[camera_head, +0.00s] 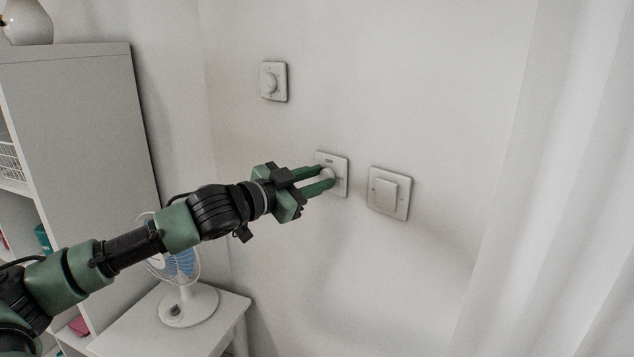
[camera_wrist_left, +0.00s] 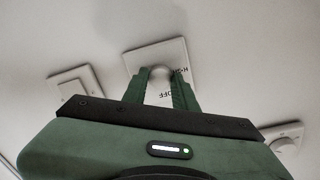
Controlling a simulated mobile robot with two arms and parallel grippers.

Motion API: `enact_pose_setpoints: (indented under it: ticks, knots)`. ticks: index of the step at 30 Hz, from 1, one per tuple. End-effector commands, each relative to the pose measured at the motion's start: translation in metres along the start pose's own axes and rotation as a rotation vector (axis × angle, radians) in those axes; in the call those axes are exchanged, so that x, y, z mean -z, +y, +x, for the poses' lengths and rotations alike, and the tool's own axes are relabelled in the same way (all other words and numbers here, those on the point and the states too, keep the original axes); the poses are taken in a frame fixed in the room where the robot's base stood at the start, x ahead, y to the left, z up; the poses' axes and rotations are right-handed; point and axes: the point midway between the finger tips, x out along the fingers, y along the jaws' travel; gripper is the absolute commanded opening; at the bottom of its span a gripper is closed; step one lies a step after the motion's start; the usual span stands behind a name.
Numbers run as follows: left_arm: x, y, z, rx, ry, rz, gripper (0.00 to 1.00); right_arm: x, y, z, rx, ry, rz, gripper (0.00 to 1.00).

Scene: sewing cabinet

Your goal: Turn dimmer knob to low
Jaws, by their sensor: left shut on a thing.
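The dimmer is a white square plate (camera_head: 341,163) on the wall with a round white knob (camera_head: 327,174). My left gripper (camera_head: 328,178) reaches it from the left and is shut on the knob, a finger on either side. In the left wrist view the knob (camera_wrist_left: 161,74) sits between the two green fingertips (camera_wrist_left: 162,80). The plate (camera_wrist_left: 138,62) carries dark lettering there, and "OFF" is legible below the knob. The knob's pointer mark cannot be made out. My right gripper is not in view.
Another knob plate (camera_head: 273,82) is higher up on the left, and a rocker switch (camera_head: 388,193) is to the right. A white fan (camera_head: 187,303) stands on a small table (camera_head: 150,331) beside a cabinet (camera_head: 75,110). A pale curtain (camera_head: 570,180) hangs at the right.

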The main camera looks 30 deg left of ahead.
Motion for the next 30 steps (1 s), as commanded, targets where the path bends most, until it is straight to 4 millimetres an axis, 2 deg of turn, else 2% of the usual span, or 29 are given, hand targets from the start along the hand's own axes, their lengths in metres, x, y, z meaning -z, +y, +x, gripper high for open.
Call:
enact_pose_setpoints:
  ticks: [15, 21, 30]
  knots:
    - [-0.0025, 0.0016, 0.0004, -0.008, 0.03, -0.46, 0.0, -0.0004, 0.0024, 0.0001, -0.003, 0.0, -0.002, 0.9]
    - [-0.0028, 0.0019, 0.0004, -0.01, 0.038, -0.58, 0.0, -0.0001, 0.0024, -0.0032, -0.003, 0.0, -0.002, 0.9]
    - [-0.0033, 0.0022, 0.0004, -0.011, 0.044, -0.665, 0.0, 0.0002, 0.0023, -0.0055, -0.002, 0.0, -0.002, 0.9]
